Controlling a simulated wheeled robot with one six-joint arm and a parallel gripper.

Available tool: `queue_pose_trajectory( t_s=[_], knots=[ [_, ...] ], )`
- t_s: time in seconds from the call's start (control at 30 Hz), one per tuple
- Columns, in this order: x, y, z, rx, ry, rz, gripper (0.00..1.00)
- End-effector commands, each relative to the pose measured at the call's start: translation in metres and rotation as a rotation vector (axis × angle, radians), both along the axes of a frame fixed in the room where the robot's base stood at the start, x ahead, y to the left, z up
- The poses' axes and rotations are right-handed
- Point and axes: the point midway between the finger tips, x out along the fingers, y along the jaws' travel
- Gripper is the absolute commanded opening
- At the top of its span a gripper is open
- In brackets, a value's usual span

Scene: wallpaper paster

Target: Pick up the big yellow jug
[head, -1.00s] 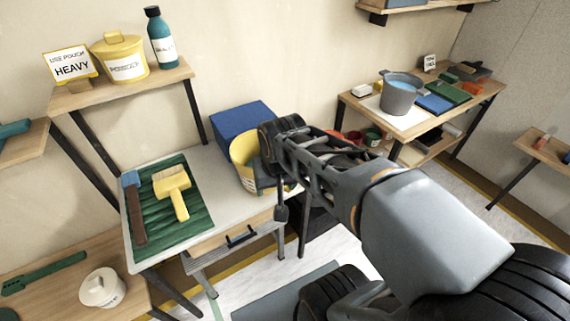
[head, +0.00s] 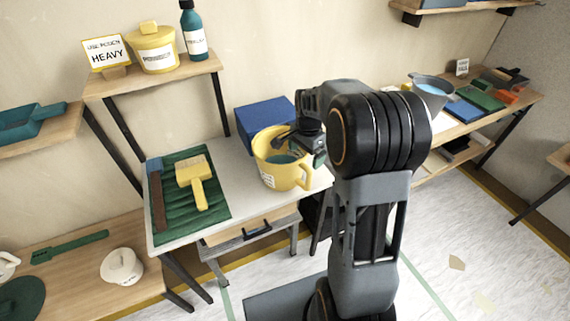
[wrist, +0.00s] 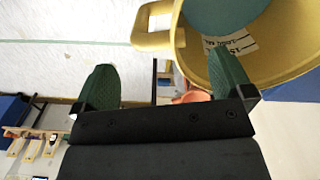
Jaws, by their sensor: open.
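The big yellow jug (head: 285,177) stands upright on the white-topped table in the head view, with something teal inside and its handle (head: 306,177) toward the front right. My gripper (head: 305,148) is at the jug's right rim, partly hidden by my arm. In the wrist view, my gripper (wrist: 165,80) is open, with two green fingers apart. The jug (wrist: 285,65) fills the upper right there, with a label near the right finger and its handle (wrist: 155,25) above the space between the fingers. The right finger overlaps the jug; contact cannot be told.
A blue box (head: 262,120) stands behind the jug. A green mat (head: 215,208) with a yellow brush (head: 195,180) lies at the table's left. A yellow lidded pot (head: 153,50) and a teal bottle (head: 193,35) stand on the upper shelf.

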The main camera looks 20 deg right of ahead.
Motion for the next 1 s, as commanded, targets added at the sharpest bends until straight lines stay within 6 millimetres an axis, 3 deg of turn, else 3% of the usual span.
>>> queue_pose_trajectory(
  t_s=[0.37,0.7,1.0],
  knots=[
    [-0.002,0.0,-0.028,0.0,0.0,0.002,0.98],
    [-0.006,0.0,-0.068,0.0,0.0,0.002,0.98],
    [-0.006,0.0,-0.072,0.0,-0.002,0.002,0.98]
  ],
)
